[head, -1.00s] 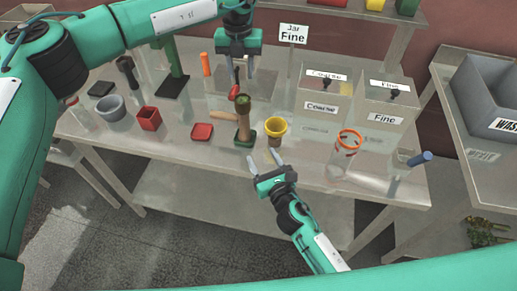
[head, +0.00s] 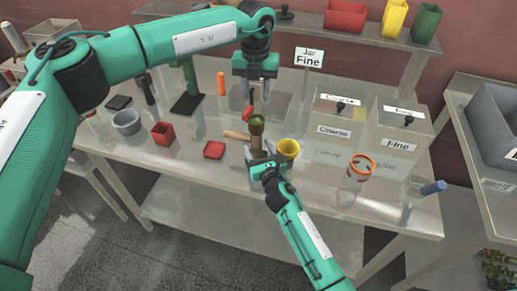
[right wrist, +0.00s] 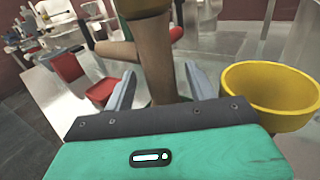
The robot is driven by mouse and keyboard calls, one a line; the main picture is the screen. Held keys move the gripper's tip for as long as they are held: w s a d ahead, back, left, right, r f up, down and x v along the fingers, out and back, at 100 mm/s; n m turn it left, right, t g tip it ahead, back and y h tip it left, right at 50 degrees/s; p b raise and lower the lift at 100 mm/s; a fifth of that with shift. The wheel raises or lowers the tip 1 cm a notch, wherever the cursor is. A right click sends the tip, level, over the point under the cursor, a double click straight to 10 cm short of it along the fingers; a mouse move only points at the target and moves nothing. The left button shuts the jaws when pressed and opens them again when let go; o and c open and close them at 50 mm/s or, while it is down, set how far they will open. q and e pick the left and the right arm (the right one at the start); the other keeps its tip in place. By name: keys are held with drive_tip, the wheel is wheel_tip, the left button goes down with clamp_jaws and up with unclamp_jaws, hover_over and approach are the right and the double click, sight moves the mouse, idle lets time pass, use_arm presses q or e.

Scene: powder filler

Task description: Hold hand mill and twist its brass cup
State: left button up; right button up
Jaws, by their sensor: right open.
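The hand mill (head: 256,132) stands upright on the table, a brown wooden body with an olive-brass cup (head: 257,121) on top. In the right wrist view, the mill body (right wrist: 155,55) rises between my fingers and the cup (right wrist: 142,8) is cut by the top edge. My right gripper (head: 263,154) is open, one finger on either side of the lower body; contact is not clear. My left gripper (head: 255,92) points down above and behind the mill, its fingers apart and empty. The mill's base is mostly hidden by my right gripper.
A yellow cup (head: 289,148) stands close to the right of the mill, also in the right wrist view (right wrist: 270,92). An orange-rimmed jar (head: 359,168) and clear bins (head: 340,125) stand right.

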sight(256, 120)
drive_tip(key=shift+c, duration=0.5)
drive_tip(key=c, duration=1.1)
use_arm(q)
drive_tip(key=o, duration=0.5)
use_arm(e)
clamp_jaws()
use_arm(q)
drive_tip(key=shift+o, duration=0.8)
drive_tip(key=shift+n, duration=0.3)
wheel_tip(256, 120, down, 11)
drive_tip(key=n, duration=0.6)
drive_tip(key=shift+n, duration=0.4)
drive_tip(key=shift+c, duration=0.3)
drive_tip(key=c, duration=0.9)
